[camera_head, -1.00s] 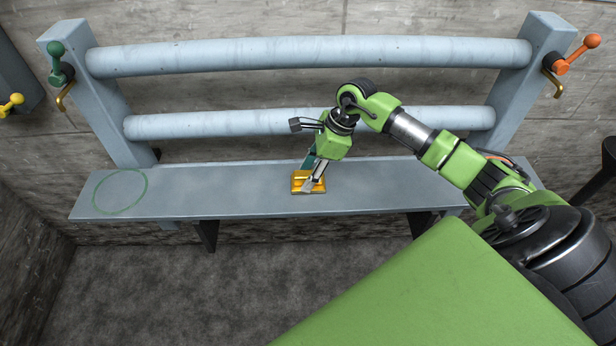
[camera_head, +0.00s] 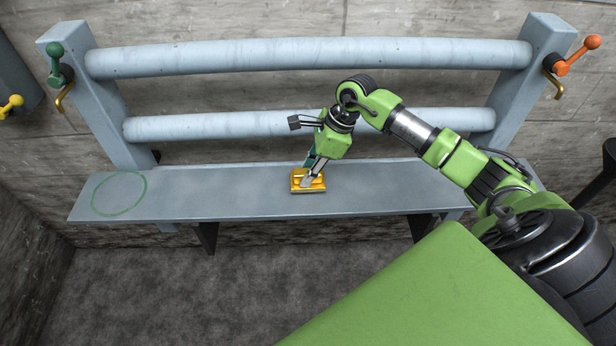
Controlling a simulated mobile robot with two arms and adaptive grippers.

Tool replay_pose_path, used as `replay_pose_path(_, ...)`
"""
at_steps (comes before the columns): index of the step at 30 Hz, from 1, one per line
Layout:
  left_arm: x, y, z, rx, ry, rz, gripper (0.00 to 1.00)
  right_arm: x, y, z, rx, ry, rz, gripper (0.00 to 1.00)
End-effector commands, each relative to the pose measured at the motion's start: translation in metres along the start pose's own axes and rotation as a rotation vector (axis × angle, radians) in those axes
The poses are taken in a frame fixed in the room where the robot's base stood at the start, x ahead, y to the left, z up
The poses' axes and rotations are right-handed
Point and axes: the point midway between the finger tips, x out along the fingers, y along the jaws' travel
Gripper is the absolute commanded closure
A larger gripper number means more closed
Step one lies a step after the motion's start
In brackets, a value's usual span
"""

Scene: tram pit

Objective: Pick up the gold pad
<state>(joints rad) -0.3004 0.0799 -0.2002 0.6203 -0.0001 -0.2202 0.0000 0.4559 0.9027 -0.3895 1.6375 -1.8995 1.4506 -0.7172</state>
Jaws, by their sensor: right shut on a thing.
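The gold pad (camera_head: 308,187) is a small yellow-gold block with a raised part on top. It is at the middle of the grey-blue bench shelf (camera_head: 230,195). My right gripper (camera_head: 307,180) reaches down onto it from above and is shut on its raised part. The fingers hide some of the pad's top. I cannot tell whether the pad rests on the shelf or is just clear of it. My left gripper is not in view.
A green ring outline (camera_head: 119,194) marks the shelf's left end. Two horizontal pipes (camera_head: 300,55) run behind the shelf between posts. A green-knobbed lever (camera_head: 56,62) is on the left post, an orange one (camera_head: 576,54) on the right. The shelf between ring and pad is clear.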

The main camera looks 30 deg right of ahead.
Motion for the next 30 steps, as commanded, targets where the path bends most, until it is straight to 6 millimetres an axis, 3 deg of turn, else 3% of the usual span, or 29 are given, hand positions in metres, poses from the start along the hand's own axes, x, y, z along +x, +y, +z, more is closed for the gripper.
replay_pose_path(3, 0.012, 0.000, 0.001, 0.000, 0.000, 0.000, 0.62, -0.017, 0.000, 0.006, -0.004, 0.001, -0.006, 1.00)
replay_pose_path(11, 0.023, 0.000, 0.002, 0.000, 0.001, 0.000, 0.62, -0.069, 0.050, 0.028, -0.008, 0.002, -0.006, 1.00)
replay_pose_path(21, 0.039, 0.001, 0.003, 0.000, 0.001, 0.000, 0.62, -0.096, 0.117, 0.039, -0.004, 0.002, -0.003, 1.00)
replay_pose_path(30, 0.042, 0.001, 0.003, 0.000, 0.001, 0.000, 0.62, -0.107, 0.140, 0.044, 0.000, 0.001, 0.000, 1.00)
